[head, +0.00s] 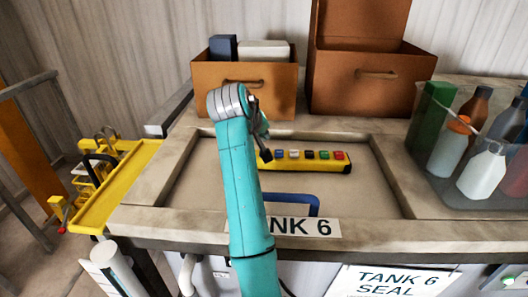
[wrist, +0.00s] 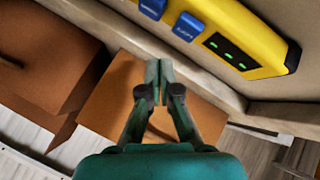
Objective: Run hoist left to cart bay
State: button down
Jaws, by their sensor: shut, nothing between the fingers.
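A yellow pendant (head: 300,167) with a row of coloured buttons lies in the recessed counter top behind the TANK 6 label. It also shows in the wrist view (wrist: 262,45), with two blue buttons (wrist: 188,27) and a dark panel with green lights (wrist: 226,51). The lettering on the buttons is too small to read. My gripper (head: 266,155) is at the pendant's left end in the head view, partly covering it; contact cannot be told. In the wrist view, my gripper (wrist: 158,70) has its fingers together and empty, beside the pendant. No hoist is identifiable.
Two brown boxes (head: 228,75) (head: 365,92) stand at the back. A clear bin (head: 470,200) of bottles is at right. A blue handle (head: 290,200) rises in front of the pendant. A yellow cart (head: 110,195) stands left of the counter.

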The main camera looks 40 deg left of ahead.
jog(key=shift+r, duration=1.45)
dwell(6.5)
